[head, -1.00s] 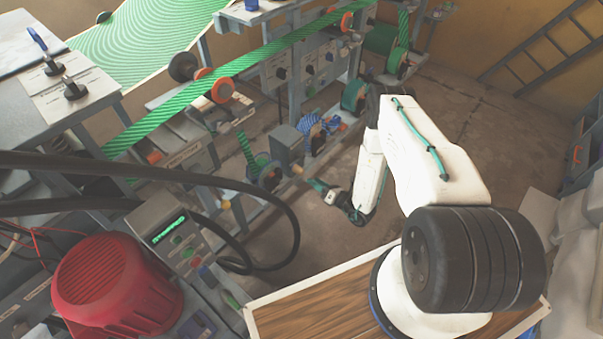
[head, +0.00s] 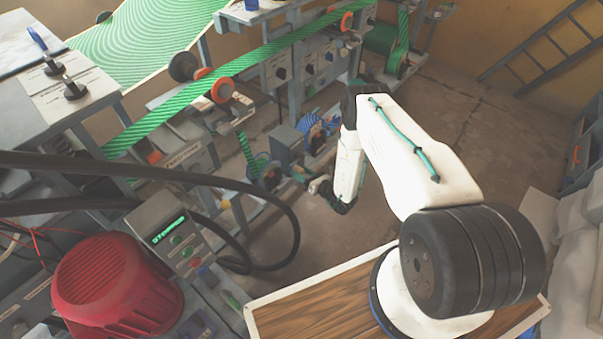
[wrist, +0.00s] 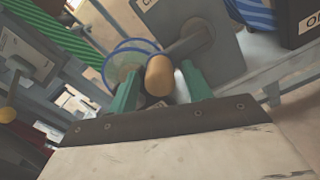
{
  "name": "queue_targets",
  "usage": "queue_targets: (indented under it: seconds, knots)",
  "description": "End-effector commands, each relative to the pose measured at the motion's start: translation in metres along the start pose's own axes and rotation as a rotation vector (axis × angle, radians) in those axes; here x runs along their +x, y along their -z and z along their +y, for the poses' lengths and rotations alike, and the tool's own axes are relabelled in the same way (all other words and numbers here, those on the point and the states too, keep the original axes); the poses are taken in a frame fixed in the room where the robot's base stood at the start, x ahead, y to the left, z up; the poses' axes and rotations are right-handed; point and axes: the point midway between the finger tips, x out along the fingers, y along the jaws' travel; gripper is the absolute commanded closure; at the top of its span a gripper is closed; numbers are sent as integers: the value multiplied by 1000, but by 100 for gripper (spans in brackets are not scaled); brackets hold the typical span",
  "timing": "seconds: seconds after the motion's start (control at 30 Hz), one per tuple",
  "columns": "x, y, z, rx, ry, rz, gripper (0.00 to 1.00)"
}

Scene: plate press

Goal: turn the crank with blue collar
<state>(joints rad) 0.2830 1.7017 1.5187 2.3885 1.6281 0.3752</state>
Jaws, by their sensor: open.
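In the wrist view, a crank with a rounded wooden handle (wrist: 160,76) and a grey metal arm stands in front of a grey housing (wrist: 208,58). Thin blue rings (wrist: 128,50) show just left of the handle; I cannot tell how they join the crank. My gripper (wrist: 160,92) is open, with one green finger on each side of the handle. I cannot tell whether either finger touches it. In the head view, my gripper (head: 301,175) is low beside the machine, and the crank is too small to make out clearly.
A blue striped roll (head: 316,128) sits close behind the grey housing (head: 287,143). A green striped band (head: 260,58) runs above. Black hoses (head: 240,185) loop at the left, near a red motor cover (head: 117,283). The floor (head: 440,130) behind my arm is clear.

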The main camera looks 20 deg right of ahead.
Motion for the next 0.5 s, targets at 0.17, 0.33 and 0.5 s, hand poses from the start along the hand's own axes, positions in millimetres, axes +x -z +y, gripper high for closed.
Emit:
queue_targets:
  seconds: [0.17, 0.33, 0.5]
  knots:
    - [0, 0, 0, 0, 0, 0, 50]
    - [0, 0, 0, 0, 0, 0, 98]
    - [0, 0, 0, 3, 0, 0, 100]
